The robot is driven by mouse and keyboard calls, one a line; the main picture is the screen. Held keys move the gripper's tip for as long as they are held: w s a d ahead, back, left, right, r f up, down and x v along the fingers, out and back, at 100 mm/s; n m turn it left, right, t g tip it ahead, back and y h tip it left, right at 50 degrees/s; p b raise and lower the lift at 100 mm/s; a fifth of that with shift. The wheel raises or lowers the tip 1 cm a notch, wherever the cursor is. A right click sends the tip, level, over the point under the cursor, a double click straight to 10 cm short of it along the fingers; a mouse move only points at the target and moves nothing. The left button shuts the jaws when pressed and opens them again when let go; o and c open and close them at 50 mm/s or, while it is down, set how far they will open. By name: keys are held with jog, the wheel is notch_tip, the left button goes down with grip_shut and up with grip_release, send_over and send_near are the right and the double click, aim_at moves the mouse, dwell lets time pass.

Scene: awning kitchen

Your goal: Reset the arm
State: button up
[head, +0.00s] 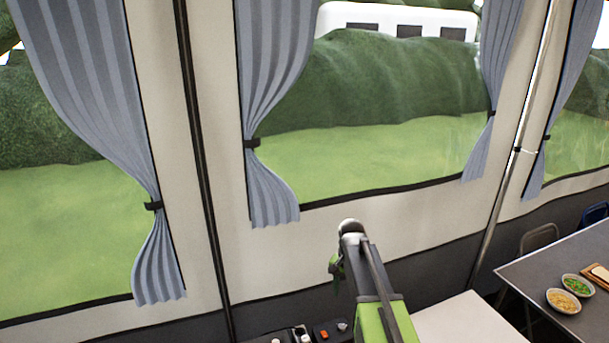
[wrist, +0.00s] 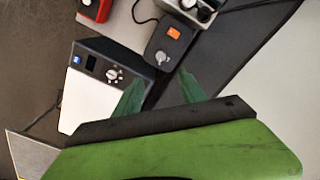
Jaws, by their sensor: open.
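My gripper (wrist: 158,86) shows in the wrist view as two green fingers standing apart, with nothing held between them. In the head view my arm rises from the bottom centre, and the small green end of my gripper (head: 337,267) shows just left of the arm's top, partly hidden by the arm. In the wrist view the fingers point toward several devices and hide part of the surface below.
A white and black box with a dial (wrist: 98,88) and a dark device with an orange switch (wrist: 169,44) lie below my gripper. A dark table (head: 530,270) with bowls stands at right. A tent wall with curtained windows (head: 400,170) is behind my arm.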

jog(key=s+f+n+b, duration=0.3)
jog(key=s+f, duration=0.1)
jog(key=s, duration=0.3)
jog(key=s+f+n+b, duration=0.3)
jog(key=s+f, duration=0.1)
jog(key=s, duration=0.3)
jog(key=shift+s+d, duration=0.15)
jog(key=shift+s, duration=0.05)
